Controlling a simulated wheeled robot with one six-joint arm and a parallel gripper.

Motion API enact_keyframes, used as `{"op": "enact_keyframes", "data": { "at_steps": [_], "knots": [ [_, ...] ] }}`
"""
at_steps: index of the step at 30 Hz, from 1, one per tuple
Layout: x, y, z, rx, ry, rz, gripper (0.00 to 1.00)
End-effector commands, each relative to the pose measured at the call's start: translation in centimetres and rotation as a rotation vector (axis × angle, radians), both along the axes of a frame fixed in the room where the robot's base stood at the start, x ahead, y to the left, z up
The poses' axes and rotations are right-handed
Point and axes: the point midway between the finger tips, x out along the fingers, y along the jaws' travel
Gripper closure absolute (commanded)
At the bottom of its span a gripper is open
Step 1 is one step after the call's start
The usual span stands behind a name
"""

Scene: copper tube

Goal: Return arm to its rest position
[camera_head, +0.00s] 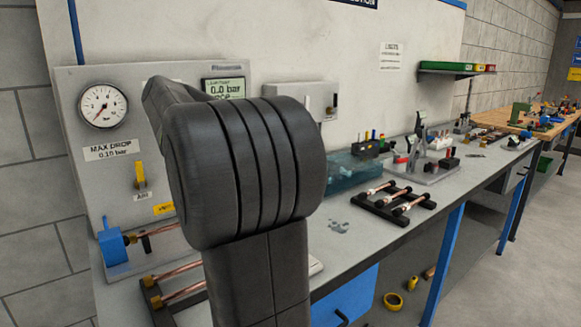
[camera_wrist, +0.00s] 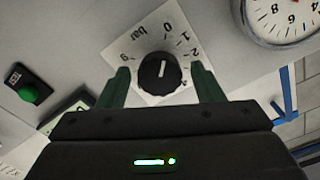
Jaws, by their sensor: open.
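In the wrist view my gripper (camera_wrist: 163,84) is open, with one green finger on each side of a black knob (camera_wrist: 160,75). The knob has a white pointer line and sits on a white scale plate (camera_wrist: 172,22) marked in bar. The fingers appear apart from the knob; the depth between them is hard to tell. In the head view my black arm (camera_head: 245,170) rises in front of the grey test panel (camera_head: 75,90) and hides my gripper and the knob.
Copper tubes (camera_head: 180,270) lie low beside my arm.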

Motion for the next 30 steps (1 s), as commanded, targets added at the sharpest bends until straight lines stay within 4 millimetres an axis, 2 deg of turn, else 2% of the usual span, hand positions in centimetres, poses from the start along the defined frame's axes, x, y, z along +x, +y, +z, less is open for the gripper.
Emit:
{"op": "enact_keyframes", "data": {
  "at_steps": [7,11,30],
  "knots": [
    [-0.2,-0.2,0.0,0.001,-0.001,0.000,0.39],
    [-1.0,-0.8,0.0,0.001,-0.001,-0.001,0.39],
    [-9.3,-7.1,0.0,-0.001,-0.003,-0.001,0.39]
  ]
}}
